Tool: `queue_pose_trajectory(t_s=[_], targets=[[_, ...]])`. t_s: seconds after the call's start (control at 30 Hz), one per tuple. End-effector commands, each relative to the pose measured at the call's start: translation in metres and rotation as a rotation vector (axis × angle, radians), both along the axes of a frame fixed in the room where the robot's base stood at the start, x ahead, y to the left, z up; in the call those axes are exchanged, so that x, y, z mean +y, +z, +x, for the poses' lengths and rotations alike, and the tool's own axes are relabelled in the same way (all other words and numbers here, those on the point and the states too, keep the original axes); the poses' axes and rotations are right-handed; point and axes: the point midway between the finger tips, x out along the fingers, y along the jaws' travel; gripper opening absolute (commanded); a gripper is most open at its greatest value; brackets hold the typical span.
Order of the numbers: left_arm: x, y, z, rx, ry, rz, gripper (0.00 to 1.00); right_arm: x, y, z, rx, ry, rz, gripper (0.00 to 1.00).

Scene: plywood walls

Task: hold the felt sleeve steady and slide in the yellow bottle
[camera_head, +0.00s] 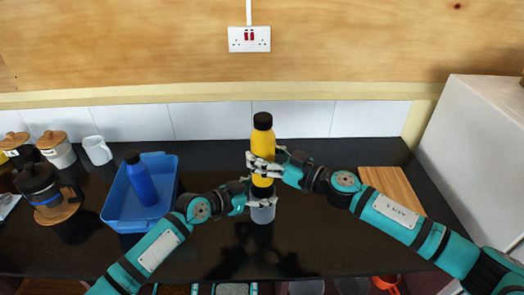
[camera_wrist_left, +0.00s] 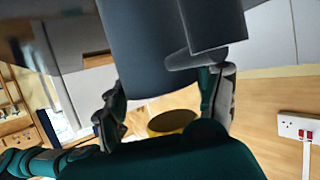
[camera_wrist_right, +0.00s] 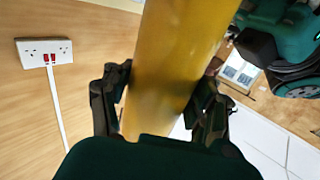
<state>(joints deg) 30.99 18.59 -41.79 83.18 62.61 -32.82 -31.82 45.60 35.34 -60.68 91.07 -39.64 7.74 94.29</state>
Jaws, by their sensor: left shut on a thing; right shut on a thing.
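The yellow bottle (camera_head: 263,143) with a black cap stands upright in the head view. My right gripper (camera_head: 264,167) is shut around its body; the right wrist view shows the yellow body (camera_wrist_right: 180,60) between the fingers. The grey felt sleeve (camera_head: 262,214) is directly below the bottle, roughly in line with it. My left gripper (camera_head: 262,200) is shut on the sleeve, which also shows in the left wrist view (camera_wrist_left: 155,50). Yellow shows between the two grippers. The fingers cover the sleeve's mouth, so I cannot tell whether the bottle's lower end is inside.
A blue tray (camera_head: 118,212) with a blue bottle (camera_head: 141,180) stands to the left on the black counter (camera_head: 320,225). A coffee press (camera_head: 42,190), jars (camera_head: 56,150) and a white mug (camera_head: 97,150) are farther left. A wooden board (camera_head: 393,187) lies behind my right arm.

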Motion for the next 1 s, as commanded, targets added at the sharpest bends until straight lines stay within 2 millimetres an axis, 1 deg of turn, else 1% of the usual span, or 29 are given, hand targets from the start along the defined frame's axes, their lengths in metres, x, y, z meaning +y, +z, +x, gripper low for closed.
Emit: queue_pose_trajectory(t_s=[1.0], targets=[[0.0, 0.0, 0.0, 0.0, 0.0, 0.0, 0.36, 0.0, -0.059, 0.001, 0.0, -0.001, 0.004, 0.0]])
